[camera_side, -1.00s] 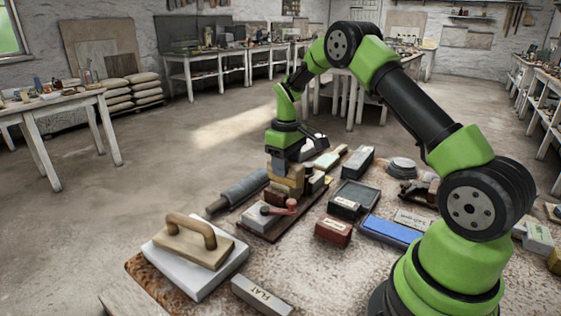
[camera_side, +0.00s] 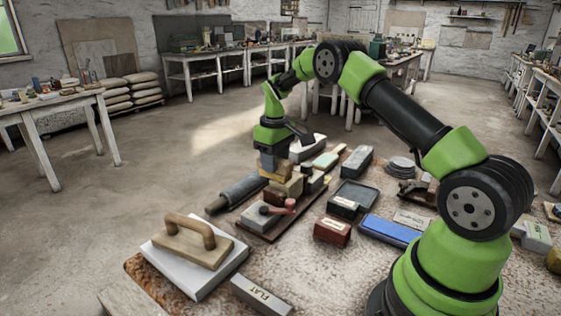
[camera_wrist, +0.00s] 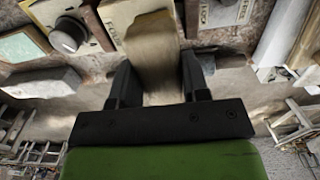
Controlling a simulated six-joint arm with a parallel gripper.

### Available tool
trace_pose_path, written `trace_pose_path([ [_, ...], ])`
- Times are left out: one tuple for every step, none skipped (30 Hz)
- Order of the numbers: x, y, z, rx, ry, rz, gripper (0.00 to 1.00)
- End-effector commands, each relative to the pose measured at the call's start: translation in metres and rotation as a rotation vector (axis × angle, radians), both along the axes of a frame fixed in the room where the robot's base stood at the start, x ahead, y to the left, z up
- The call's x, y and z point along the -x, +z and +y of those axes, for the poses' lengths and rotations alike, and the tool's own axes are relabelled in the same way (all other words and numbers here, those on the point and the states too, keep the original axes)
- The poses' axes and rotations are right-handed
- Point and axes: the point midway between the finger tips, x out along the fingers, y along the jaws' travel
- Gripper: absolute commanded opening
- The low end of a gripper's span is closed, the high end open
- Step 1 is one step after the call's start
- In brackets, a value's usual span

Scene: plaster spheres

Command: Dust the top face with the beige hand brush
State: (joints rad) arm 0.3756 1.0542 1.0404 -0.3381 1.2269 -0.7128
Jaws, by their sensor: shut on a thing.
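My gripper (camera_side: 269,163) is over the far left of the work table, pointing down. In the wrist view its dark fingers (camera_wrist: 156,85) are shut on the beige hand brush (camera_wrist: 152,48), whose far end overlaps a pale labelled block (camera_wrist: 117,14). In the side view the brush's lower part sits among tan blocks (camera_side: 289,186), close to their tops; I cannot tell whether it touches them. The gripper hides much of the brush. Which surface is the top face is not clear from these views.
A dark round knob (camera_wrist: 69,35) lies beside the brush. A grey roller (camera_side: 240,190) lies to the left. A wooden float (camera_side: 190,240) rests on a white slab at the front left. A red block (camera_side: 332,229) and a blue bar (camera_side: 389,231) lie to the right.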

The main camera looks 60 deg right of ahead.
Motion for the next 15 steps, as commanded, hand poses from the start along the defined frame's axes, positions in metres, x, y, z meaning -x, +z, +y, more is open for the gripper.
trace_pose_path([
  [-0.0035,-0.0006,0.0002,0.001,0.001,0.0,0.23],
  [-0.0052,-0.0006,0.0002,0.001,0.001,-0.001,0.23],
  [-0.0067,-0.0003,0.0004,0.0,0.001,-0.001,0.23],
  [-0.0075,-0.0003,0.0005,0.0,0.001,-0.001,0.23],
  [-0.008,-0.0004,0.0006,0.0,0.001,-0.001,0.23],
  [-0.0084,-0.0004,0.0006,0.0,0.001,0.0,0.23],
  [-0.0085,-0.0004,0.0006,0.0,0.001,0.0,0.23],
  [-0.0084,-0.0005,0.0006,0.0,0.001,0.0,0.23],
  [-0.0083,-0.0008,0.0006,0.0,0.001,0.0,0.23],
  [-0.0082,-0.0011,0.0005,0.0,0.001,0.0,0.23],
  [-0.0082,-0.0011,0.0005,0.0,0.0,0.0,0.23],
  [-0.0078,-0.001,0.0005,0.0,0.0,0.0,0.23],
  [-0.0071,-0.0008,0.0004,0.0,0.0,0.001,0.23],
  [-0.0058,-0.0006,0.0004,0.0,0.0,0.001,0.23],
  [-0.0036,-0.0002,0.0001,0.0,0.0,0.002,0.23],
])
